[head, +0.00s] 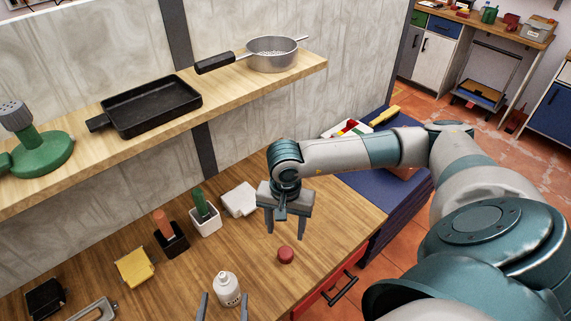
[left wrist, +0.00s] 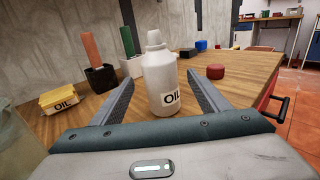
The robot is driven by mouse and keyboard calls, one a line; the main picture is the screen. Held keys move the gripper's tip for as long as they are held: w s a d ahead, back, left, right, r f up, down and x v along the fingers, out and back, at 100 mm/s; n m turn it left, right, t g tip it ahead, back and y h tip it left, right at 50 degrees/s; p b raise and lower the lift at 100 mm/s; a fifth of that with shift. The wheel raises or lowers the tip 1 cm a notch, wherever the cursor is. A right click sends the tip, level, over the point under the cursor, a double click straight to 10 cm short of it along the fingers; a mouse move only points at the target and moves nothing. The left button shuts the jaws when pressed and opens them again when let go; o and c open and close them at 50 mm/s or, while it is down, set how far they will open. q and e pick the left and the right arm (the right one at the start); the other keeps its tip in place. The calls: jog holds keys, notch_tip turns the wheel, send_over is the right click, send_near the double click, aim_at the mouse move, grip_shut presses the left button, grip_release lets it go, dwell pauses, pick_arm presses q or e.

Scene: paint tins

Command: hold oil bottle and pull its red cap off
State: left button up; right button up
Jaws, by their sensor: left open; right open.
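The white oil bottle (head: 228,290) stands upright on the wooden worktop at the bottom of the head view. It also shows in the left wrist view (left wrist: 158,78), with its OIL label and a pale top. My left gripper (head: 224,305) is open, its two fingers on either side of the bottle with gaps visible. The red cap (head: 285,255) lies on the worktop, apart from the bottle, and shows in the left wrist view (left wrist: 216,72) to the bottle's right. My right gripper (head: 286,235) is open and empty, pointing down above and just behind the red cap.
A yellow block (head: 134,268), a black holder (head: 172,240) with an orange-handled item, a white holder (head: 206,220) with a green-handled item and a white block (head: 239,200) stand along the back. A shelf (head: 222,92) with pans overhangs behind. The worktop (head: 330,245) is clear right of the cap.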

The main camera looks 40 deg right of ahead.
pick_arm(q)
jog(key=v, duration=0.6)
jog(key=shift+s, duration=0.2)
jog(key=shift+f, duration=0.1)
